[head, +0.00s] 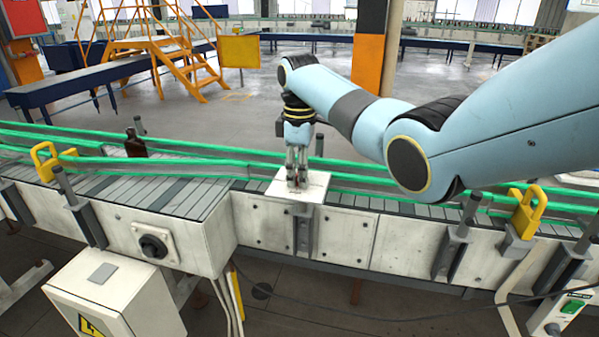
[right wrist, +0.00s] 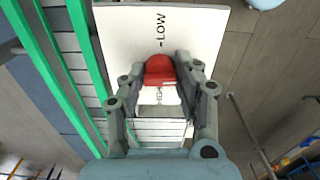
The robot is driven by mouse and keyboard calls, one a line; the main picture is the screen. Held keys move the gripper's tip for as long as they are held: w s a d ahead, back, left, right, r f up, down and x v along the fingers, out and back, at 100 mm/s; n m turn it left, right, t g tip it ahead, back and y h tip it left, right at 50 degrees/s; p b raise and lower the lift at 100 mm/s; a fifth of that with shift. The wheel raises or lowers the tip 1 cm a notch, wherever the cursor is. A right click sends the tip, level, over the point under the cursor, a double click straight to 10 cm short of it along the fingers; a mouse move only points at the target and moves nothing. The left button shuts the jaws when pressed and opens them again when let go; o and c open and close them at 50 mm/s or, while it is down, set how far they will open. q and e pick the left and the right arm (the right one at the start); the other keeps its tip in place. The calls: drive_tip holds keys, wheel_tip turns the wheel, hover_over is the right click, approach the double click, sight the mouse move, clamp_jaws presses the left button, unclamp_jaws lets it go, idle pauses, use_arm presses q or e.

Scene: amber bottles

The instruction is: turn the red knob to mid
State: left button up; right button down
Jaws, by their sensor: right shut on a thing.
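The red knob (right wrist: 160,70) sits on a white panel (right wrist: 115,30) in the right wrist view. The word LOW with a tick mark is printed on the panel above the knob. Another label below the knob is partly hidden, and I cannot read it surely. My right gripper (right wrist: 161,80) is shut on the knob, one finger on each side. In the head view the right gripper (head: 298,182) points down onto the white panel (head: 318,182) at the conveyor's edge, and the knob is mostly hidden there. I cannot tell where the knob points. My left gripper is not in view.
The conveyor (head: 175,195) with green rails runs across the head view. A brown bottle (head: 134,146) stands on it at left. A black rotary switch (head: 153,246) is on the conveyor's side. Yellow brackets (head: 527,212) stand along the edge. A grey cabinet (head: 120,290) is at lower left.

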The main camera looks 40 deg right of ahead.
drive_tip(key=shift+m, duration=0.4)
drive_tip(key=c, duration=1)
unclamp_jaws()
drive_tip(key=shift+o, duration=0.2)
drive_tip(key=shift+r, duration=0.1)
wheel_tip(320, 180, up, 12)
